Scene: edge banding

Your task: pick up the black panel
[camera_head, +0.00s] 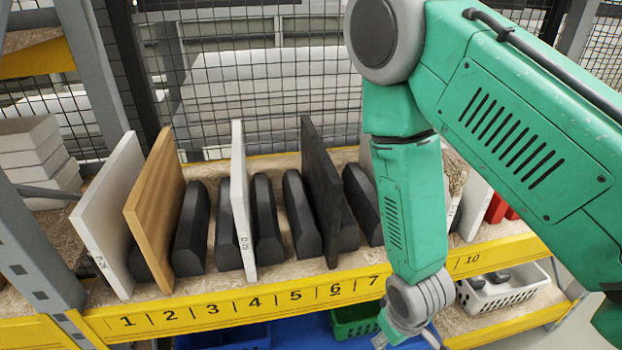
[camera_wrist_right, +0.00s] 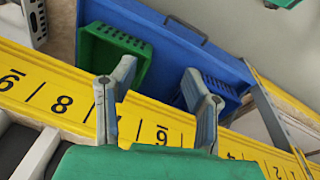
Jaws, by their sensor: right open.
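The black panel (camera_head: 322,188) stands upright, slightly tilted, in the rack between dark divider blocks, above the number 6 on the yellow rail. My right gripper (camera_head: 408,338) is low at the bottom edge of the head view, in front of the rail and to the right of the panel. In the right wrist view its two fingers (camera_wrist_right: 158,72) are apart with nothing between them, over the rail and bins. I cannot clearly make out the black panel in that view. My left gripper is not in view.
A white panel (camera_head: 241,195), a wooden panel (camera_head: 155,200) and another white panel (camera_head: 112,210) stand left of the black one. The yellow numbered rail (camera_head: 225,310) edges the shelf. Below are blue (camera_wrist_right: 175,50) and green bins (camera_wrist_right: 112,52). A wire mesh (camera_head: 260,80) stands behind.

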